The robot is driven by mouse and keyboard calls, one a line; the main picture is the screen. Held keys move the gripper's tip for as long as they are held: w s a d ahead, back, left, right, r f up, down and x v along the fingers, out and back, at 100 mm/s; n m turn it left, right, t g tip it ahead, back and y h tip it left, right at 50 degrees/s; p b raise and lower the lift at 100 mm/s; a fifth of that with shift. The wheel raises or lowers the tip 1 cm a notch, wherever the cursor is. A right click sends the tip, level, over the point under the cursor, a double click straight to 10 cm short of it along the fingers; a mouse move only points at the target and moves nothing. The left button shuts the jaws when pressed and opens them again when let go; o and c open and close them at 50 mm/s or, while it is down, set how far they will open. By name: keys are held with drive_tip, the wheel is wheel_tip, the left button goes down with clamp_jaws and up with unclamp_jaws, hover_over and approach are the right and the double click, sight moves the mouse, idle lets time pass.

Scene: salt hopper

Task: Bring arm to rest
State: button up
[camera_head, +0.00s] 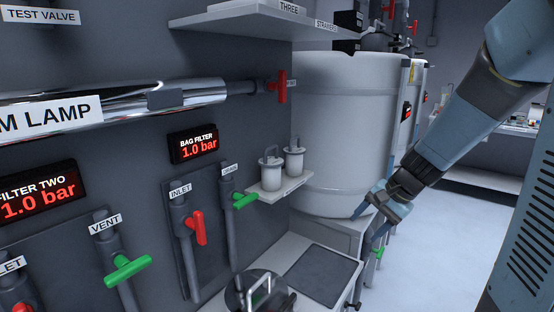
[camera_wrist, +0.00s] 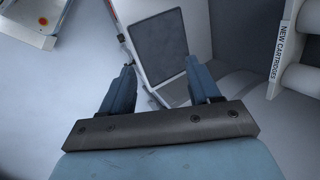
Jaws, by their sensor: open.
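My arm reaches in from the upper right of the head view. My gripper (camera_head: 372,212) hangs at its end in front of the large white tank (camera_head: 345,120), pointing down and to the left. In the wrist view my gripper (camera_wrist: 160,80) shows two blue fingers spread wide apart with nothing between them. Beyond the fingers is a dark mat (camera_wrist: 160,50) on a white bench top. The same dark mat (camera_head: 308,272) lies on the low bench at the bottom of the head view.
Green and red valve handles, such as the red inlet handle (camera_head: 199,228), stick out from the grey wall at left. A small shelf (camera_head: 278,190) holds two white canisters. A NEW CARTRIDGES rack (camera_wrist: 287,45) stands at right in the wrist view. Open floor (camera_head: 440,240) lies at right.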

drive_tip(key=s+r+n+t+h, duration=0.2)
drive_tip(key=s+r+n+h, duration=0.2)
drive_tip(key=s+r+n, duration=0.4)
drive_tip(key=s+r, duration=0.5)
drive_tip(key=s, duration=0.3)
drive_tip(key=shift+s+d+t+h, duration=0.3)
drive_tip(key=shift+d+t+h, duration=0.05)
drive_tip(key=shift+t+h, duration=0.05)
